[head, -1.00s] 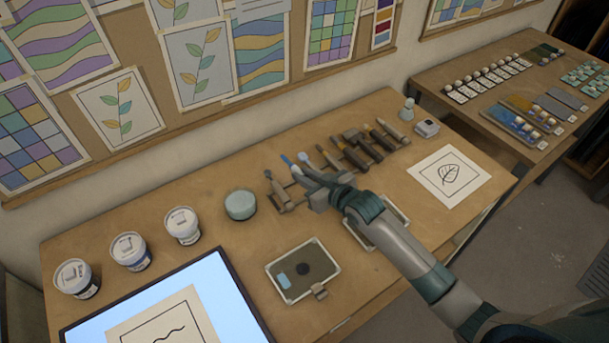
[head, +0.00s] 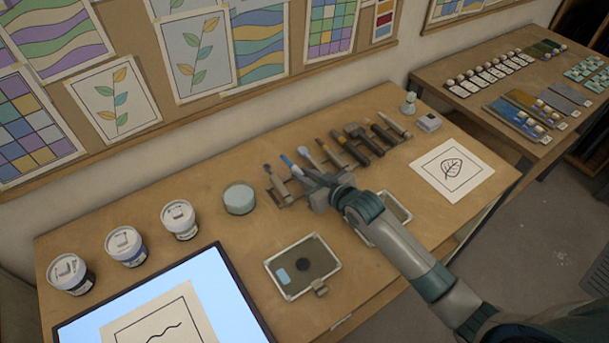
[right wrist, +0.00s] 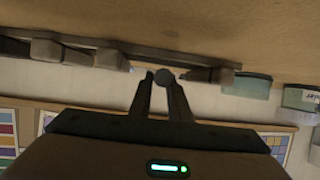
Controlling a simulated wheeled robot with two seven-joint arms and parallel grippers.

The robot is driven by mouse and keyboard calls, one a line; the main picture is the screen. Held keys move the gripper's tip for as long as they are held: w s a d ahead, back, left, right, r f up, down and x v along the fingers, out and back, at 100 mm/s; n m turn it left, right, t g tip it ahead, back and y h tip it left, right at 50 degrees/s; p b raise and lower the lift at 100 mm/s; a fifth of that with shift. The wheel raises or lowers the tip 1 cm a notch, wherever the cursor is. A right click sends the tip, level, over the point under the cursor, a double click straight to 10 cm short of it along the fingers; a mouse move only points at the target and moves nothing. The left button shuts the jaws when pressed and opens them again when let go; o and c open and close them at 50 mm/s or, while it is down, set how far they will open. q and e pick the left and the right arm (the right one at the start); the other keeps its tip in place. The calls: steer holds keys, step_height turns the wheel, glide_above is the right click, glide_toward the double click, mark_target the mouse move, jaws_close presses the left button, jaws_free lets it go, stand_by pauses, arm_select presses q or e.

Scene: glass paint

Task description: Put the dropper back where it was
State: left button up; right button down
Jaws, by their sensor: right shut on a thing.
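My right gripper (head: 308,180) is over the left end of the tool rack (head: 285,198), shut on what looks like the dropper. A blue end (head: 288,162) sticks up beyond the fingers in the head view; most of the held thing is hidden. In the right wrist view its dark round end (right wrist: 165,77) sits between the fingertips (right wrist: 163,84). I cannot tell whether the dropper touches the rack. My left gripper is not in view.
Several tools stand in the rack to the right, including a dark-handled one (head: 357,150). A round teal jar (head: 239,199) is left of the rack. A metal-framed tray (head: 268,266) lies in front. Lidded tubs (head: 180,220) and a lit panel (head: 222,262) are further left.

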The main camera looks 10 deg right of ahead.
steer(key=shift+f, duration=0.45)
stand_by(1.5)
steer(key=c, duration=1.6)
jaws_free()
steer(key=shift+o, duration=0.2)
steer(key=shift+s, duration=0.1)
steer(key=shift+v, duration=0.8)
steer(key=b+v, duration=0.4)
steer(key=v, duration=1.1)
steer(key=shift+d+f, duration=0.1)
steer(key=shift+s+d+r, duration=0.15)
steer(key=shift+s+r, duration=0.1)
